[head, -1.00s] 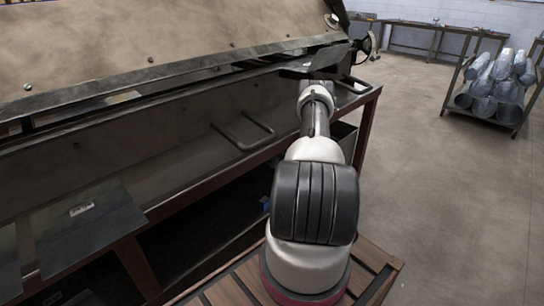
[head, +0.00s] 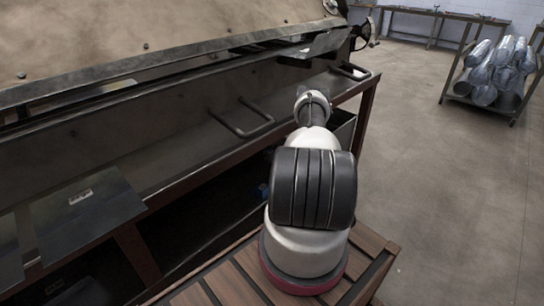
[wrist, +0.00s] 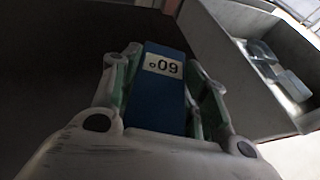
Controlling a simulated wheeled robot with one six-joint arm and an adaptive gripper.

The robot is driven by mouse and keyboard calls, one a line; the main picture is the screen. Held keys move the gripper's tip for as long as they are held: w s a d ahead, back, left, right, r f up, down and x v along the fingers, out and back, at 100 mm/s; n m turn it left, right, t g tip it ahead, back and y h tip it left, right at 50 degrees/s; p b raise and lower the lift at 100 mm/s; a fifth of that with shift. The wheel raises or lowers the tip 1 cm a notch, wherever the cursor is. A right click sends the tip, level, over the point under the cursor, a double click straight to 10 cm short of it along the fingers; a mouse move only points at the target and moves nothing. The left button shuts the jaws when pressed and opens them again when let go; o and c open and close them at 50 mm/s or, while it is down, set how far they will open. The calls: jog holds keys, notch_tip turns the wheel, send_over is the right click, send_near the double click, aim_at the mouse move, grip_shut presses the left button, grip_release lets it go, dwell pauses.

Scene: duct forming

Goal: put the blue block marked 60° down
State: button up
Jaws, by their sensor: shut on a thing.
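The blue block (wrist: 160,100) carries a white label reading 60°, which appears upside down in the wrist view. My gripper (wrist: 163,75) is shut on the block, with a finger on each side of it. Beneath and beyond the block is a dark surface; I cannot tell how far the block is from it. In the head view my arm hides the gripper and the held block.
A grey bin (wrist: 250,75) with shiny pieces in it stands right of the block. In the head view, a large bending machine (head: 150,130) fills the left. A cart of metal ducts (head: 495,75) stands at the back right. Open floor (head: 440,190) lies right.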

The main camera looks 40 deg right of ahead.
jog(key=shift+f, duration=0.45)
jog(key=shift+s+f, duration=0.1)
jog(key=shift+f, duration=0.2)
jog(key=shift+s+a+f, duration=0.1)
jog(key=shift+a+f, duration=0.1)
jog(key=shift+f, duration=0.1)
jog(key=o, duration=1.4)
jog(key=shift+s+f, duration=0.1)
jog(key=v, duration=0.4)
jog(key=r+v, duration=0.1)
jog(key=v, duration=0.6)
jog(key=shift+s+d+r, duration=0.1)
jog(key=shift+d+r, duration=0.1)
jog(key=shift+r, duration=0.1)
